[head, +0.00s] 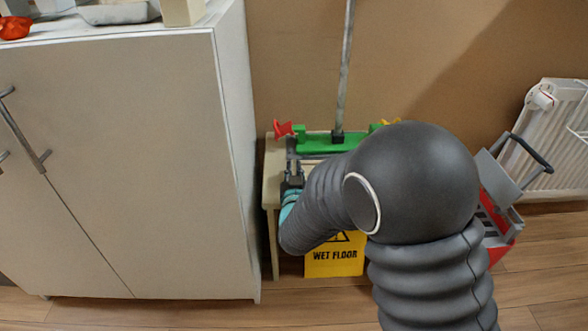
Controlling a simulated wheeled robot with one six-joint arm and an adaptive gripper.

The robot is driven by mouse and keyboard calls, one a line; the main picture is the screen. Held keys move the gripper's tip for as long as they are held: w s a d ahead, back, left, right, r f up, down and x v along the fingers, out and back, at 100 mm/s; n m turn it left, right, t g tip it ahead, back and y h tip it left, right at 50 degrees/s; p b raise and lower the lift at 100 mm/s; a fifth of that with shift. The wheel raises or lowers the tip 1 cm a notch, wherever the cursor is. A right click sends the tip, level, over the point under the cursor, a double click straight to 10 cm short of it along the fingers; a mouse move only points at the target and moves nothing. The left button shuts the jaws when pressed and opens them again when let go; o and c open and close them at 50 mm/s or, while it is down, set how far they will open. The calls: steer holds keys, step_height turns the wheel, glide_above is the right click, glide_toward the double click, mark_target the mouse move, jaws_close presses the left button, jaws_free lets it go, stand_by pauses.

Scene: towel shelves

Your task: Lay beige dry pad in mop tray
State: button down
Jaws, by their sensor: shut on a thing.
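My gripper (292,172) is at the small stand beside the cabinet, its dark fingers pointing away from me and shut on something. The held thing is mostly hidden by the fingers and my arm; a pale beige patch (314,158) shows just beyond them and looks like the pad. A grey edge (291,148), which may be the mop tray, shows under the green mop head (335,144). Most of the tray area is hidden behind my arm. I cannot tell whether the pad touches the tray.
A white cabinet (130,170) stands close on the left. The beige stand (270,185) has a yellow wet floor sign (335,262) in front. A mop pole (345,70) rises behind. A red and grey cart (498,215) and a radiator (555,140) are right.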

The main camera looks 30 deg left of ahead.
steer(key=shift+f, duration=0.35)
stand_by(0.4)
steer(key=c, duration=1.1)
jaws_free()
steer(key=shift+c, duration=0.2)
steer(key=shift+s, duration=0.1)
steer(key=v, duration=1.1)
steer(key=shift+s+d, duration=0.25)
steer(key=shift+s, duration=0.1)
